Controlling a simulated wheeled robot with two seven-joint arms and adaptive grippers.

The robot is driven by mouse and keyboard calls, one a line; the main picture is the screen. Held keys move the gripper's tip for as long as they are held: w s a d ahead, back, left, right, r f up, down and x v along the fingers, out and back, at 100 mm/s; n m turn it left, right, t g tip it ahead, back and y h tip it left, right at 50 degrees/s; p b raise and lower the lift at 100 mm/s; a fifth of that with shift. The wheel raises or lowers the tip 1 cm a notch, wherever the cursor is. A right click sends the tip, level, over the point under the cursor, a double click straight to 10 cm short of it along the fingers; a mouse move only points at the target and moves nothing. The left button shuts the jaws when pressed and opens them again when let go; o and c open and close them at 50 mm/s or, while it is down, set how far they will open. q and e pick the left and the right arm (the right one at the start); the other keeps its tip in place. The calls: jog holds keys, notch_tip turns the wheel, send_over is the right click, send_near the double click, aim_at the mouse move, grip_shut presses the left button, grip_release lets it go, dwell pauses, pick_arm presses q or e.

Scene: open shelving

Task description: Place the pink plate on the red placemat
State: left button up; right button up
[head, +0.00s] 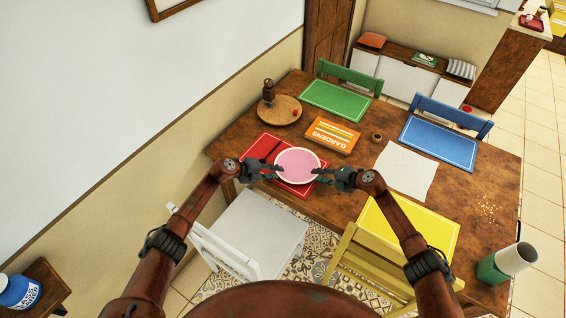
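The pink plate (297,162) has a pale rim and appears level over the right part of the red placemat (258,147). I cannot tell whether it rests on the mat or is slightly above it. The mat lies on the wooden table's near left side, partly covered by the plate. My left gripper (274,171) is at the plate's left edge, and my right gripper (317,174) is at its right edge. Their fingers are small and dark here, so I cannot tell whether they are closed on the rim.
The wooden table (365,140) also holds a green placemat (335,101), a blue placemat (438,142), a yellow placemat (415,225), an orange book (332,134), a white cloth (405,171) and a round board (278,112). A white chair (262,225) and yellow chair (365,260) stand in front.

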pick_arm(q)
jog(key=shift+w+f, duration=0.35)
pick_arm(e)
jog(key=shift+w+f, duration=0.3)
jog(key=shift+w, duration=0.1)
jog(key=shift+s+d+r, duration=0.1)
jog(key=shift+s, duration=0.1)
jog(key=shift+d, duration=0.1)
pick_arm(q)
jog(key=v, duration=1.2)
pick_arm(e)
jog(key=v, duration=1.2)
jog(key=shift+r, duration=0.15)
